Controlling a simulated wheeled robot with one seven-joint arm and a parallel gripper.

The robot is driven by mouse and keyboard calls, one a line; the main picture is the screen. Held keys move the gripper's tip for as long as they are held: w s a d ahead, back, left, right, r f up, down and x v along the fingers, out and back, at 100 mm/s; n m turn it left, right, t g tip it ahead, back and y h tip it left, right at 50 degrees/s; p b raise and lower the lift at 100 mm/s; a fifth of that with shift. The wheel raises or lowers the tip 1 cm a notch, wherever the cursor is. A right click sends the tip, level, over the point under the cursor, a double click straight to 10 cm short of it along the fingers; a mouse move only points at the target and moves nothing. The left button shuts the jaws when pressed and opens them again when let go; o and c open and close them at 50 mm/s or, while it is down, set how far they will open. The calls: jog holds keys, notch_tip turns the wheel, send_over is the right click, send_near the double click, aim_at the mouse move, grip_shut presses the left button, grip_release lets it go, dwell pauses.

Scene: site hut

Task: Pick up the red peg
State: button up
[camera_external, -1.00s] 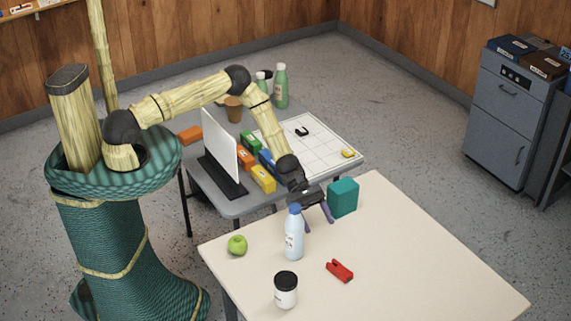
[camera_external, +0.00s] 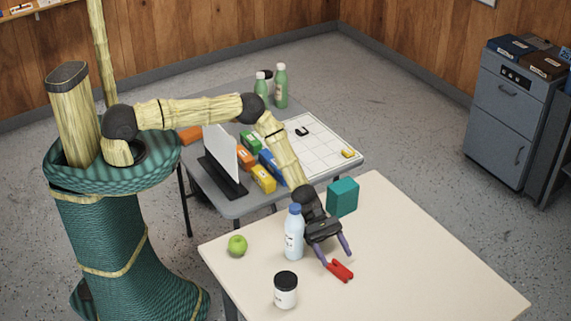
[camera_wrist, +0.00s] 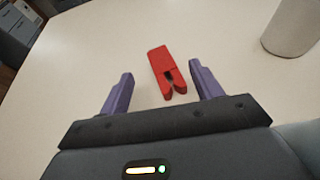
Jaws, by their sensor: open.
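The red peg (camera_external: 340,271) lies flat on the cream table (camera_external: 420,260). It looks like a small clothes peg with a forked end. In the wrist view the red peg (camera_wrist: 164,71) lies ahead of and partly between the two purple fingers, its forked end toward my gripper (camera_wrist: 160,88). My gripper (camera_external: 336,257) is open and empty, its fingers apart on either side of the line of the peg. No finger visibly touches the peg. In the external view the fingertips are just behind and above it; their exact height is hard to tell.
A bottle with a blue cap (camera_external: 294,235) stands close left of my gripper. A white jar with a black lid (camera_external: 285,290), a green apple (camera_external: 237,245) and a teal block (camera_external: 342,197) are also on the table. The table's right side is clear.

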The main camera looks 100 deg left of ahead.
aim_at(343, 269)
dwell(0.3)
jog(key=x, duration=0.6)
jog(key=shift+s, duration=0.1)
dwell(0.3)
